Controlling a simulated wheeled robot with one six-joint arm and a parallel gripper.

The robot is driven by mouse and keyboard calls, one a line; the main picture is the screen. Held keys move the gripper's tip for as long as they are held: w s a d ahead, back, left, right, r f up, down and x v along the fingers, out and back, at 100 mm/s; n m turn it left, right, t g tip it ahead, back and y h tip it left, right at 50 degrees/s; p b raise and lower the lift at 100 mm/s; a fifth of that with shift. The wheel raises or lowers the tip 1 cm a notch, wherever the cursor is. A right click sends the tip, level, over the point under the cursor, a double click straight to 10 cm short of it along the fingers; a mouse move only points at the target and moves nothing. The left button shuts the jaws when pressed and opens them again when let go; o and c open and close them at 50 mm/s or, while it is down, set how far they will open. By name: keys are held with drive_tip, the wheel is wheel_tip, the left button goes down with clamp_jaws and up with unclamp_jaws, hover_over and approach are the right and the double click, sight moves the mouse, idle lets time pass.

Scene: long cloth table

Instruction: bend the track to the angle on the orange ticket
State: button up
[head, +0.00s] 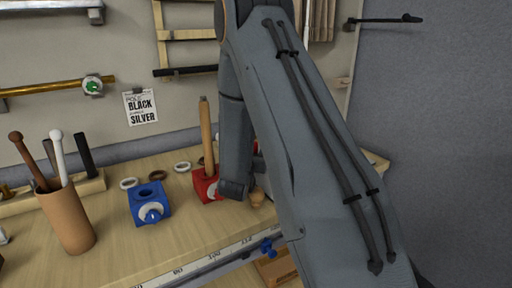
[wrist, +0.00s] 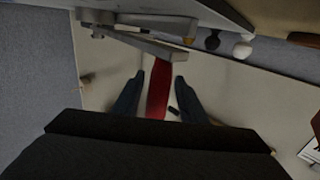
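In the wrist view, the two dark fingers of my gripper (wrist: 158,98) stand apart. A red strip (wrist: 160,85) shows between them, with a narrow gap on each side; I cannot tell its depth or whether it is the track. Grey bars (wrist: 150,43) cross just beyond the fingertips. In the head view, my arm hides the fingers and much of the table's right part. I cannot make out an orange ticket in either view.
On the wooden table (head: 110,262) stand a blue block (head: 150,210), a red block (head: 203,186) with an upright wooden handle, and a brown cup (head: 68,222) of sticks. A white note (head: 141,107) reading "BLACK SILVER" hangs on the wall. A blue knob (head: 268,247) projects at the front edge.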

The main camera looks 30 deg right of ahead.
drive_tip(key=b+v, duration=0.1)
drive_tip(key=v, duration=0.6)
drive_tip(key=shift+s+a+b, duration=0.25)
drive_tip(key=shift+s+b, duration=0.05)
